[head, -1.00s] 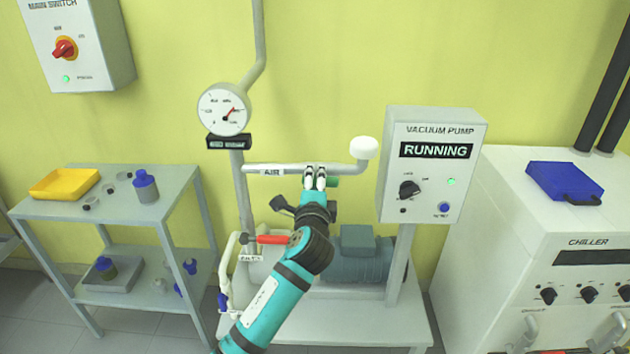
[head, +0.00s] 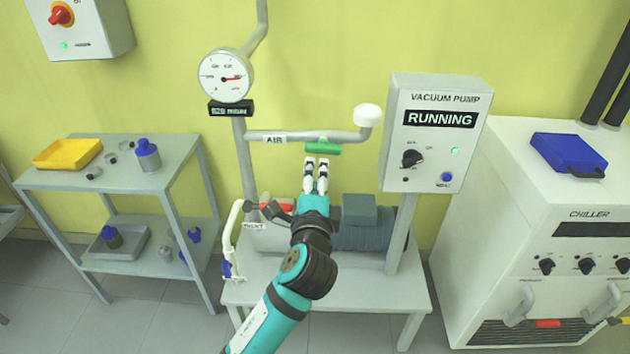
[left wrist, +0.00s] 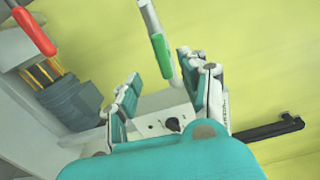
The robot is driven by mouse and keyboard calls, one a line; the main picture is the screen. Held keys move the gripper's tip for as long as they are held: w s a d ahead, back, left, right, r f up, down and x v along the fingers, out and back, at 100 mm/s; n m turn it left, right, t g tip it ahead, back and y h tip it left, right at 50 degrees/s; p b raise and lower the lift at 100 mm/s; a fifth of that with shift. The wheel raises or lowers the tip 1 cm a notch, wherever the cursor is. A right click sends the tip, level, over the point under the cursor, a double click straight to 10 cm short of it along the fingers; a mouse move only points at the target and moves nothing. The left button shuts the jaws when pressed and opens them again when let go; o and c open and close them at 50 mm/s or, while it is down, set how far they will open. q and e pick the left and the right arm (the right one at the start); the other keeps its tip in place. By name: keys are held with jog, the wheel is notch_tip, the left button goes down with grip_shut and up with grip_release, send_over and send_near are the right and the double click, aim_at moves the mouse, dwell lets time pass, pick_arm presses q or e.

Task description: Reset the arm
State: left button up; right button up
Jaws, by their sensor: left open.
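My left arm reaches up from the bottom of the head view. Its left gripper (head: 316,166) is just below the green handle (head: 322,147) on the grey AIR pipe (head: 282,138). The left gripper also shows in the left wrist view (left wrist: 158,84), its two fingers apart with nothing between them. In that view the green handle (left wrist: 161,52) is beyond the fingertips, and it looks apart from them. My right gripper is not in either view.
The vacuum pump box (head: 436,133) reads RUNNING, right of the pipe. A dial gauge (head: 225,75) is on the upright pipe. A red handle (head: 277,207) is beside my arm. A grey shelf (head: 75,178) stands left, the chiller (head: 560,211) right.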

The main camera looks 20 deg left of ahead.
pick_arm(q)
jog(key=shift+s+d, duration=0.1)
jog(key=shift+s, duration=0.35)
notch_tip(320, 180, down, 23)
jog(key=d+g+h, duration=0.1)
jog(key=g+h, duration=0.2)
jog(key=g, duration=0.1)
jog(key=s+f+n+g+h, duration=0.1)
jog(key=s+f+n+g, duration=0.3)
jog(key=f, duration=0.7)
jog(key=s+f+g, duration=0.1)
jog(key=s+f, duration=0.5)
jog(key=f, duration=0.6)
jog(key=s+a+f+n+g+h, duration=0.1)
jog(key=s+a+f+n+g, duration=0.1)
jog(key=s+f, duration=0.7)
jog(key=s+a+f+n+g, duration=0.25)
jog(key=s+f, duration=0.35)
jog(key=s, duration=0.4)
jog(key=s+a+f+n+g, duration=0.1)
jog(key=s+f+n, duration=0.1)
jog(key=s, duration=0.8)
jog(key=s+a+f+n+g, duration=0.1)
jog(key=s+f, duration=0.3)
jog(key=s, duration=0.5)
jog(key=shift+s+a+f+n+g, duration=0.15)
jog(key=shift+s+f+n+g, duration=0.25)
jog(key=shift+n, duration=0.45)
